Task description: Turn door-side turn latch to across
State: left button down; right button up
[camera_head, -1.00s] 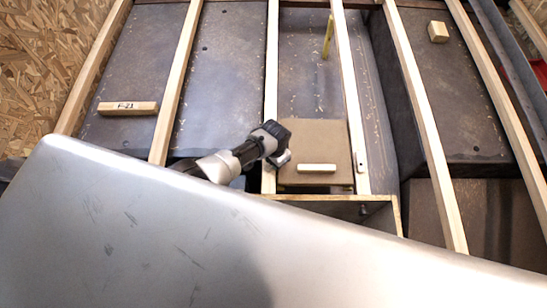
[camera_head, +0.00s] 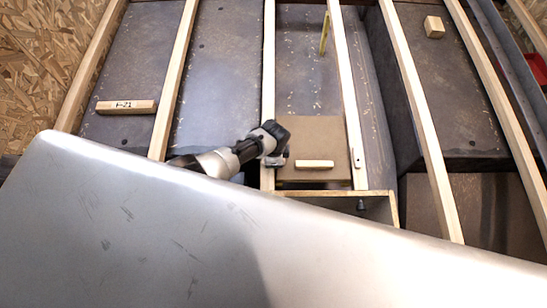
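A brown square panel (camera_head: 328,135) with a pale bar handle (camera_head: 314,164) sits between two wooden battens. A small pale turn piece with a dark pivot (camera_head: 357,157) lies lengthwise on the batten at the panel's right edge. My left gripper (camera_head: 279,160) is at the panel's lower left edge, over the left batten. Its dark wrist covers that spot, so any latch there is hidden. I cannot tell whether its fingers are open or touching anything. Which latch is the door-side one is not clear. My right gripper is not in view.
An open wooden box (camera_head: 380,203) lies below the panel. A block marked F-21 (camera_head: 125,107), a yellow strip (camera_head: 325,33) and a small wooden block (camera_head: 434,27) are farther off. A large silver surface (camera_head: 120,220) fills the foreground and hides much of my arm.

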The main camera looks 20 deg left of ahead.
pick_arm(q)
jog(key=shift+d, duration=0.1)
dwell(0.3)
jog(key=c, duration=1)
grip_release()
jog(key=shift+o, duration=0.2)
jog(key=shift+r, duration=0.15)
notch_tip(320, 180, up, 10)
jog(key=p, duration=0.4)
jog(key=shift+r+p, duration=0.25)
jog(key=shift+p, duration=0.1)
